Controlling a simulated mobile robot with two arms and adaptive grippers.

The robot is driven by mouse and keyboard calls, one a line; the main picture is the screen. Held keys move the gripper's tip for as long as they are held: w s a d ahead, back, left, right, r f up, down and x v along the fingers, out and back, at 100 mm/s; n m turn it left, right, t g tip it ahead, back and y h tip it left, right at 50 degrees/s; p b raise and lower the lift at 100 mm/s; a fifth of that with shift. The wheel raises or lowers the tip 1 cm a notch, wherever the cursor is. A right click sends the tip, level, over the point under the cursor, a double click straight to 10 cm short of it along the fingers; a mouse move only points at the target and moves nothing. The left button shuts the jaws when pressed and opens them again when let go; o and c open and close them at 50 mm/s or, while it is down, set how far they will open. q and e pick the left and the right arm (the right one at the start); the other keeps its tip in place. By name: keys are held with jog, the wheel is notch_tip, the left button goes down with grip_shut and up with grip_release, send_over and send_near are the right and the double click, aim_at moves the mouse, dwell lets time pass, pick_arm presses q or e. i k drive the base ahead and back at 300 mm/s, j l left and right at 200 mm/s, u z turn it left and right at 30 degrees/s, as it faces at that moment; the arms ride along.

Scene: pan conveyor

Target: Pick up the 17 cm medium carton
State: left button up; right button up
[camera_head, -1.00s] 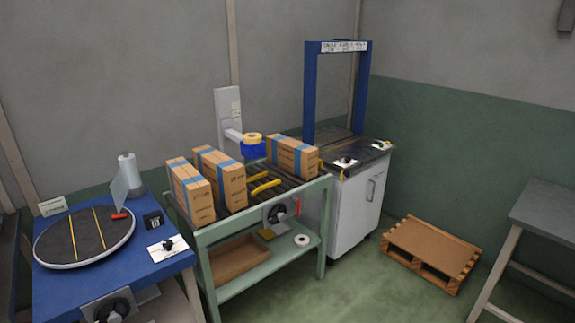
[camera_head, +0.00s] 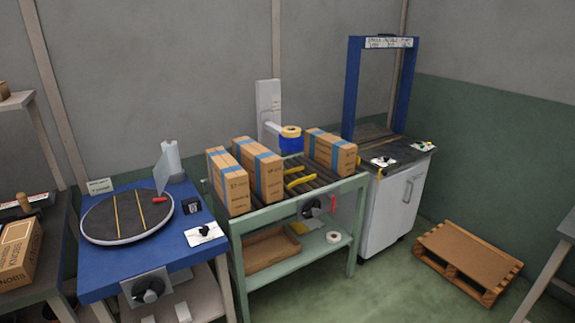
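Three brown cartons with blue tape stand on the green roller table. The left carton (camera_head: 229,183) and the middle carton (camera_head: 259,170) stand close together at its left end. The right carton (camera_head: 331,150) stands at the far right end. Another brown carton (camera_head: 17,252) lies on a dark table at the left edge, partly cut off. The printing is too small to read, so I cannot tell which is the 17 cm medium one. Neither of my grippers is in view.
A blue table with a round turntable (camera_head: 105,222) stands left of the roller table (camera_head: 290,213). A white cabinet (camera_head: 390,213) with a blue arch (camera_head: 351,92) stands to its right. A wooden pallet (camera_head: 486,250) lies on the floor at right. Green floor (camera_head: 385,290) in front is clear.

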aim_at(228, 178)
jog(key=i+l+u, duration=0.35)
jog(key=i+l, duration=1)
